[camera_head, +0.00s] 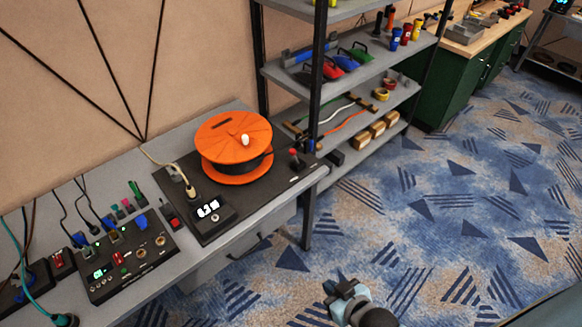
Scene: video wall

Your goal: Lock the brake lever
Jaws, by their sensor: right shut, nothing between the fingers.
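An orange reel (234,139) with a white knob on top sits on a dark base plate (205,227) on the grey workbench. A small lever with a red tip (294,154), which looks like the brake lever, stands at the right end of the base plate, beside the reel. It looks roughly upright; whether it is locked I cannot tell. My right gripper (338,287) is at the bottom centre, over the carpet, in front of the bench and well apart from the lever. It is shut and empty. My left gripper is not in view.
A black control panel (124,255) with plugs and cables is farther left on the bench. A metal shelf rack (270,72) stands right behind the reel. The patterned carpet (440,220) is clear.

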